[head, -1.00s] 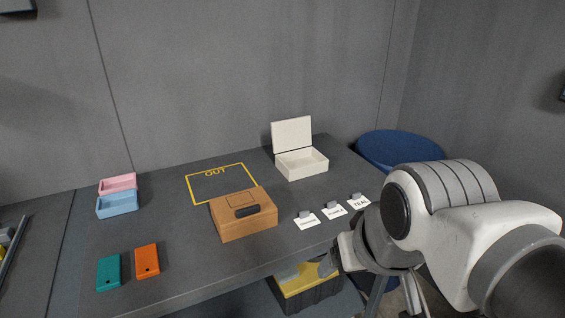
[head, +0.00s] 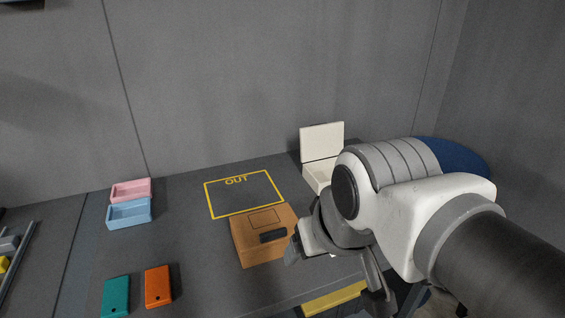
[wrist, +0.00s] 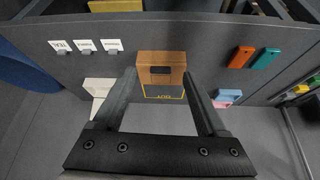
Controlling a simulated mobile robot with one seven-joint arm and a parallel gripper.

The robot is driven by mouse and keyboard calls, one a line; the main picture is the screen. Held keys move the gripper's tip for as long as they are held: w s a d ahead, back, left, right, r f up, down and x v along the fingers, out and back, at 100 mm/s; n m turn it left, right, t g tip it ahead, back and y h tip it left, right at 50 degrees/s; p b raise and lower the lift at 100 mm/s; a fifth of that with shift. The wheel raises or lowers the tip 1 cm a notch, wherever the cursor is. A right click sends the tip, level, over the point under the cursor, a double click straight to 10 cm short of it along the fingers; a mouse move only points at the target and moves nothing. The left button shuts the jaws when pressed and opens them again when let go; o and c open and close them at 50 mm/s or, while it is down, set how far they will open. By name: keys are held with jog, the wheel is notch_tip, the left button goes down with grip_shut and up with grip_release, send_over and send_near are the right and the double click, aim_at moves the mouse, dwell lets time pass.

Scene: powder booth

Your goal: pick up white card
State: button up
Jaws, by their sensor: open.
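Three white cards with dark lettering lie in a row on the dark table, each with a small grey clip at one edge. In the wrist view they are at upper left: one reads TEAL (wrist: 60,45), then the middle card (wrist: 87,45) and the card nearest the brown box (wrist: 112,44). In the head view my arm hides nearly all of them. My gripper (wrist: 159,76) is open and empty, above the table. In the wrist view its fingers frame the brown box (wrist: 161,58), with the cards to their left.
The brown box (head: 258,246) has a dark handle and stands by the yellow OUT outline (head: 245,214). An open cream box (head: 317,172) is behind my arm. Pink (head: 131,186) and blue (head: 129,213) trays, and teal (head: 116,296) and orange (head: 158,286) plates, are at left.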

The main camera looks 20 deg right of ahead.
notch_tip(320, 180, down, 19)
jog(key=s+a+m+g+y+b, duration=0.1)
jog(key=m+g+y+b, duration=0.6)
jog(key=m+b, duration=0.2)
jog(key=w+d+r+m+t+b, duration=0.1)
jog(key=w+d+m+t, duration=0.4)
jog(key=m, duration=0.3)
jog(key=w+d+m+t+b, duration=0.1)
jog(key=w+d+m+t, duration=0.25)
jog(key=d+m, duration=0.35)
jog(key=s+d+r+m+t+h+b, duration=0.1)
jog(key=d+m+t+h, duration=0.2)
jog(key=d+m, duration=0.35)
jog(key=s+d+m+t+h, duration=0.2)
jog(key=d+m+t+h, duration=0.15)
jog(key=d, duration=0.65)
jog(key=shift+m+y, duration=0.4)
jog(key=shift+y, duration=0.05)
jog(key=b+x, duration=0.3)
jog(key=x, duration=0.9)
jog(key=shift+w+a, duration=0.15)
jog(key=shift+w, duration=0.05)
jog(key=w+f+b, duration=0.1)
jog(key=w, duration=0.1)
jog(key=w+f, duration=0.1)
jog(key=w, duration=0.1)
jog(key=shift+f+b, duration=0.4)
jog(key=shift+w, duration=0.2)
grip_shut()
